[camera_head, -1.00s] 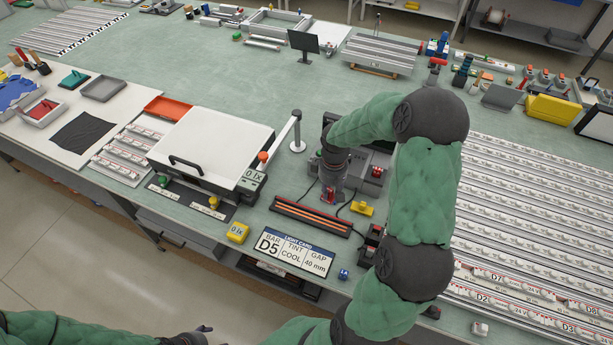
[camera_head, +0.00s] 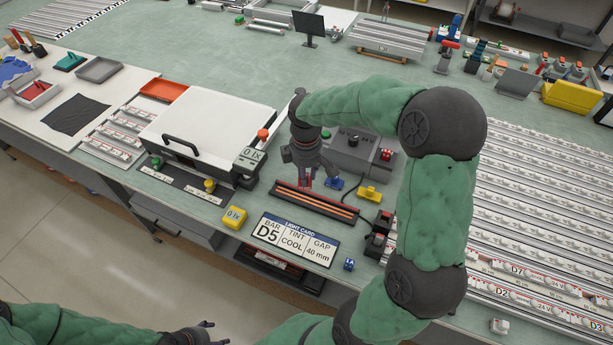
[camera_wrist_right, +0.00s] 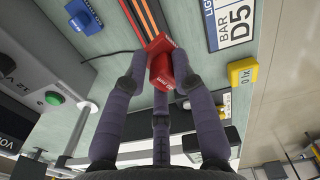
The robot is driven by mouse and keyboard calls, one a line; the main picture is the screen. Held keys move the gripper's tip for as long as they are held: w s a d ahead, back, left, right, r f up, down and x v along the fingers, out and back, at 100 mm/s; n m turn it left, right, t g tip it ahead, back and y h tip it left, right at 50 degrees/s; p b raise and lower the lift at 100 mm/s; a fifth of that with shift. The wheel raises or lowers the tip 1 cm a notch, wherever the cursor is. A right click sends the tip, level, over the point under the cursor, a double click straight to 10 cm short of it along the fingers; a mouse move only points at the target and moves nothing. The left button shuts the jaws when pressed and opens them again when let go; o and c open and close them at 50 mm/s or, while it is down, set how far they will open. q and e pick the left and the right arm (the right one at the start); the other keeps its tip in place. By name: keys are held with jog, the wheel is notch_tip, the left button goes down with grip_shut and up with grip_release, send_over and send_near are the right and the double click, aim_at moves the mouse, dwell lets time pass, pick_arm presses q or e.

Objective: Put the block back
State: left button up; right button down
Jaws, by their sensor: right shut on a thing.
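A red block (camera_wrist_right: 160,68) sits between the fingers of my right gripper (camera_wrist_right: 162,82), which is shut on it. In the head view my right gripper (camera_head: 306,178) points down over the far left part of the black tray with orange strips (camera_head: 318,204), and the red block shows small at its tips. I cannot tell whether the block touches the tray. My left gripper (camera_head: 213,333) is at the bottom edge, empty and apparently open, away from the bench things.
A white-lidded box (camera_head: 205,125) stands to the left of the gripper. A blue piece (camera_head: 334,183) and a yellow piece (camera_head: 369,194) lie to its right. A light card (camera_head: 295,241) and yellow meter (camera_head: 234,217) lie in front. Rows of light bars (camera_head: 545,215) fill the right side.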

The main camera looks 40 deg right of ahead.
jog(key=w+d+f, duration=0.2)
jog(key=w+f, duration=0.1)
jog(key=w+d+f+b, duration=0.1)
jog(key=w+d+f, duration=0.2)
jog(key=w+d+f+b, duration=0.1)
jog(key=w+d+f, duration=0.2)
jog(key=w, duration=0.1)
jog(key=shift+d+f, duration=0.1)
jog(key=shift+d, duration=0.15)
jog(key=shift+w+f, duration=0.1)
jog(key=shift+w+d+f+b, duration=0.15)
jog(key=shift+f+b, duration=0.5)
jog(key=shift+f, duration=1.05)
jog(key=shift+f, duration=0.15)
jog(key=c, duration=1)
grip_release()
